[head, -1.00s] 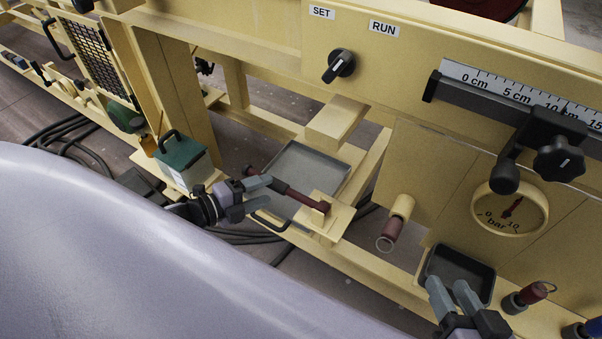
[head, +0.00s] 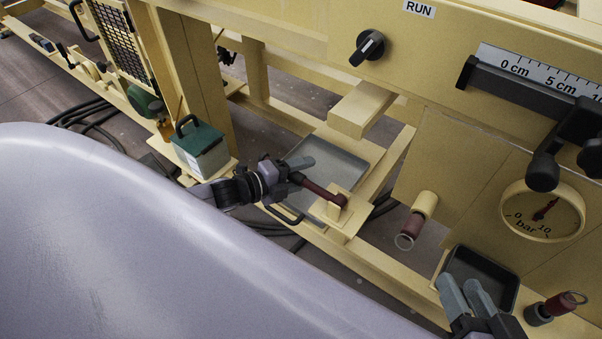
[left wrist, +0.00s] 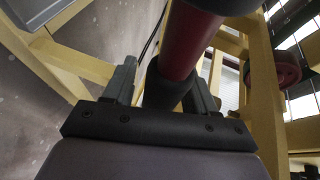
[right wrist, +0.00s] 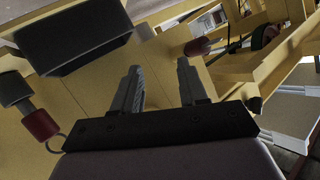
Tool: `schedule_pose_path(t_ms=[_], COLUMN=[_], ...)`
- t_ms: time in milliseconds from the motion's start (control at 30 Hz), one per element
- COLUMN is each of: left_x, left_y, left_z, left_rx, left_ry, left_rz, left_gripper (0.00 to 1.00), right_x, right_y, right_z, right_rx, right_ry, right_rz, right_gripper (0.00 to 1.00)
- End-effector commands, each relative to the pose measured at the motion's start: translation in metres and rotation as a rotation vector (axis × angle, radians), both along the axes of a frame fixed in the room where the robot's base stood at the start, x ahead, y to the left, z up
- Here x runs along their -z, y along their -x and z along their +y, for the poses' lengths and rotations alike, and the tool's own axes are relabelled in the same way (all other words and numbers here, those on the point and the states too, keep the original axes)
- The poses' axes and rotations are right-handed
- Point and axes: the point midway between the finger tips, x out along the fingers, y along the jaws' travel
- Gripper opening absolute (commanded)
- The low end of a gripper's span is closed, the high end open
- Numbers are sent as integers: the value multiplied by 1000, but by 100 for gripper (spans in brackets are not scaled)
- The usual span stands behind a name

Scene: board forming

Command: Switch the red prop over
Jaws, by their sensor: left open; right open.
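The red prop (head: 322,191) is a dark red bar with a black grip at its left end. Its right end meets a cream block (head: 345,213) on the lower frame, beside the grey tray. My left gripper (head: 296,170) is open at the prop's grip end, which it partly hides. In the left wrist view, the red bar (left wrist: 190,45) and its black grip (left wrist: 165,90) run between the open fingers; contact cannot be told. My right gripper (head: 466,293) is open and empty in front of the black bin; its fingers also show in the right wrist view (right wrist: 160,88).
A grey tray (head: 352,160) lies behind the prop. A black bin (head: 500,277) sits at the lower right. A red pin with a ring (head: 411,228) hangs from the panel. A green-topped box (head: 203,150) stands left of my left gripper. A black handle (head: 284,216) lies just below.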

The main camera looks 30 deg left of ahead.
Motion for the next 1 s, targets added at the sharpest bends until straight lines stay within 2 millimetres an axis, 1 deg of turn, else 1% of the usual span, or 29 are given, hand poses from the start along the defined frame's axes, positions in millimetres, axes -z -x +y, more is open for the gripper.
schedule_pose_path(t_ms=[67, 100, 167, 200, 233, 267, 467, 667, 767, 1000], left_x=[0, 0, 0, 0, 0, 0, -2, -11, -19, -43], left_y=[0, 0, 0, 0, 0, 0, 0, 0, 0, 1], left_z=[0, 0, 0, 0, 0, 0, 0, 0, 0, -4], left_rx=[0, 0, 0, 0, 0, 0, 0, -1, 0, 0], left_ry=[0, 0, 0, 0, 0, 0, -4, -51, -98, -275], left_rz=[0, 0, 0, 0, 0, 0, -1, -4, -8, -21], left_gripper=[56, 50, 30, 17, 8, 0, 0, 0, 0, 0], right_x=[0, -1, -1, -1, -1, -1, -3, -9, -9, -22], right_y=[0, 0, 0, 0, 0, 0, 1, 1, 3, 13], right_z=[0, 0, 0, 0, 0, 0, 0, 2, -8, -38], right_rx=[0, 0, 0, 0, 0, 0, -1, -6, 21, 71], right_ry=[0, -1, -1, -2, -2, -2, -4, -11, 48, 234], right_rz=[-1, -2, -2, -3, -3, -3, -2, 24, 29, 20], right_gripper=[43, 43, 43, 43, 43, 43, 43, 43, 43, 43])
